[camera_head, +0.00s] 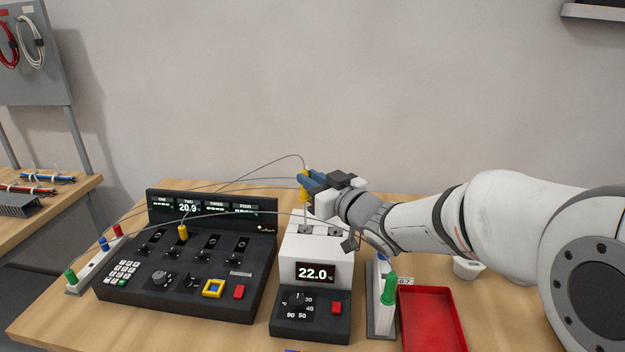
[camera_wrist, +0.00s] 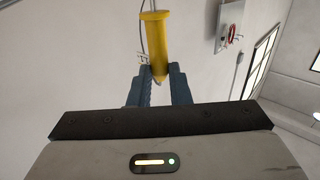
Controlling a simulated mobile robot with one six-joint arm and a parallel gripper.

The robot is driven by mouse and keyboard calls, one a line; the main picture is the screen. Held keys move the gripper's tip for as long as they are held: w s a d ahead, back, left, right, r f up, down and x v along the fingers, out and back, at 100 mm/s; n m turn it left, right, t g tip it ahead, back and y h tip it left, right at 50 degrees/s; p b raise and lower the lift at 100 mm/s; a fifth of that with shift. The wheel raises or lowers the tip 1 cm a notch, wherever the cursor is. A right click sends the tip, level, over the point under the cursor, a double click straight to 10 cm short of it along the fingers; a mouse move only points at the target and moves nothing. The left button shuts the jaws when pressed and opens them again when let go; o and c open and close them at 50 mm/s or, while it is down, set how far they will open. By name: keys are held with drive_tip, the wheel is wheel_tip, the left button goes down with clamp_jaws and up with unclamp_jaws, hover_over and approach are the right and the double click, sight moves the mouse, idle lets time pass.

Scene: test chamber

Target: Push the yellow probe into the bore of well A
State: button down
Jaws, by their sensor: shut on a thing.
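The yellow probe (camera_head: 304,193) stands nearly upright above the white block (camera_head: 303,248) that has the dark bores in its top. My gripper (camera_head: 308,180) is shut on its yellow handle, which also shows between the jaws (camera_wrist: 154,80) in the wrist view, where the handle (camera_wrist: 155,40) rises past the fingers. The probe's thin metal shaft runs down to the left bore (camera_head: 305,229). I cannot tell how deep its tip is in the bore. Another dark bore (camera_head: 335,231) lies to the right, partly beside my wrist. Letters marking the wells are not readable.
A black console (camera_head: 190,270) with a yellow plug (camera_head: 183,232) stands left. Right of the block are a rack with a green-handled probe (camera_head: 389,289), a red tray (camera_head: 432,318) and a white cup (camera_head: 467,268). Grey cables loop behind the block and across the console.

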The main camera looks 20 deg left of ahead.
drive_tip(key=shift+f+b, duration=2.3)
drive_tip(key=shift+f, duration=0.4)
drive_tip(key=c, duration=1.3)
unclamp_jaws()
wheel_tip(320, 180, up, 10)
drive_tip(key=shift+r+p, duration=0.1)
drive_tip(key=shift+p, duration=0.7)
